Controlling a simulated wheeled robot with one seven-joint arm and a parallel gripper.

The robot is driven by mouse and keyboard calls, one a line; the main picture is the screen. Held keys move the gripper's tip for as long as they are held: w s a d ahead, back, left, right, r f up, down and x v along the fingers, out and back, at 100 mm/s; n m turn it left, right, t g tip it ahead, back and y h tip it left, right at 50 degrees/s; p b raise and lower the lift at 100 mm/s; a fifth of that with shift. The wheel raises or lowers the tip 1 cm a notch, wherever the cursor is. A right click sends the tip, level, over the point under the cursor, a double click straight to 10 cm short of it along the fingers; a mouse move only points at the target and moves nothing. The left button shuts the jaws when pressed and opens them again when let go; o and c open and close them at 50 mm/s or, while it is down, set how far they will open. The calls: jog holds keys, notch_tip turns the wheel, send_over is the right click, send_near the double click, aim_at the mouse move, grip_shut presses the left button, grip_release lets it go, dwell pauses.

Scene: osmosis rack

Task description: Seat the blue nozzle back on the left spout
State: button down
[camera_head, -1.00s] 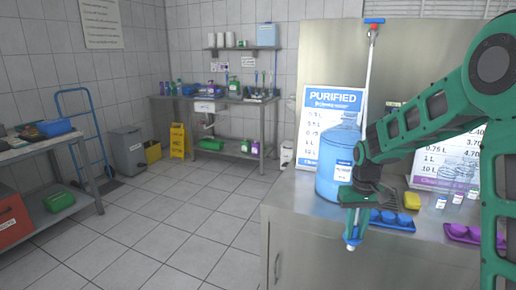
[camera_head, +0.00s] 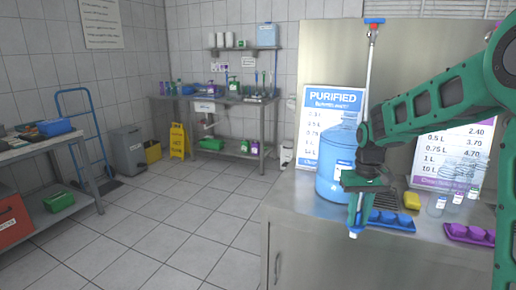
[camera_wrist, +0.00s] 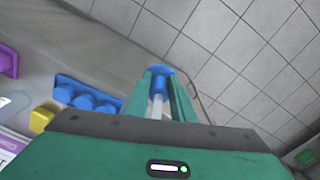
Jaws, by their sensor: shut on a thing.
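In the head view only a small blue and white tip (camera_head: 356,233) shows below the fingers. A slim pale upright tube (camera_head: 368,75) with a red band and blue top rises behind my arm. Its lower end is hidden, and I cannot tell whether it is the left spout.
A large blue bottle (camera_head: 336,165) stands on the steel counter (camera_head: 320,225), close behind my gripper. A blue tray (camera_head: 392,221), yellow sponge (camera_head: 412,201), purple tray (camera_head: 470,234) and clear jars (camera_head: 456,195) lie to the right. Price boards stand behind.

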notch_tip(320, 180, up, 36)
jog(key=shift+s+f, duration=0.25)
dwell(5.4)
jog(key=shift+f, duration=0.1)
